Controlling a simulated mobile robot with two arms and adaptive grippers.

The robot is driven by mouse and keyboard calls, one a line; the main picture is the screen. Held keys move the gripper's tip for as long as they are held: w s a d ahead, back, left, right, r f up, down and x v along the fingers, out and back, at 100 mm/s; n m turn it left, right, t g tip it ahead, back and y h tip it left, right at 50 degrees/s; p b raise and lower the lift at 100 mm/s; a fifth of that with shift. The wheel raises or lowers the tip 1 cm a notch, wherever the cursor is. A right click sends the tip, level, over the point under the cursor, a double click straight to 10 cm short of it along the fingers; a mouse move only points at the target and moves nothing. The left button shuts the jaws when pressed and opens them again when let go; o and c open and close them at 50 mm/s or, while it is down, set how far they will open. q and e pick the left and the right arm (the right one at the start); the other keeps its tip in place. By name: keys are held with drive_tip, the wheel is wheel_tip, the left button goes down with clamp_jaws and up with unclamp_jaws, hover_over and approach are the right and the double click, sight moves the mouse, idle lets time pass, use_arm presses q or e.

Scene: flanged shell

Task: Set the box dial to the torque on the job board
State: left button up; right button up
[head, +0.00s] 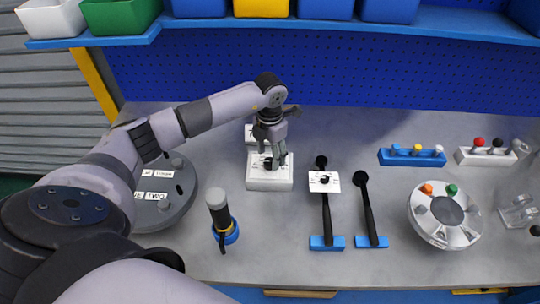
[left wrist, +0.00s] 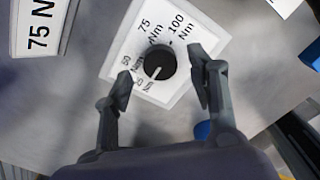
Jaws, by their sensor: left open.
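The white dial box (head: 283,183) stands on the bench below my left gripper (head: 274,164). In the left wrist view, its black dial (left wrist: 160,65) lies between and just beyond the two fingertips (left wrist: 162,88). Labels around it read 75 Nm and 100 Nm, with smaller, partly blurred ones lower left. A pale pointer mark on the dial points toward the lower part of the scale, away from 75 and 100. My left gripper is open and empty. The job board (left wrist: 22,40) shows "75 N" before being cut off. My right gripper is not in view.
Two black-handled wrenches (head: 370,212) lie right of the box, one with a white scale plate (head: 325,181). A black-handled tool (head: 218,212) stands to the left. The flanged shell (head: 470,226) sits at right. Blue (head: 427,160) and white (head: 467,158) peg holders stand behind.

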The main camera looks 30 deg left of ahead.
sight(270, 164)
use_arm(q)
drive_tip(key=shift+f, duration=1.2)
drive_tip(key=shift+c, duration=0.3)
drive_tip(key=c, duration=1.1)
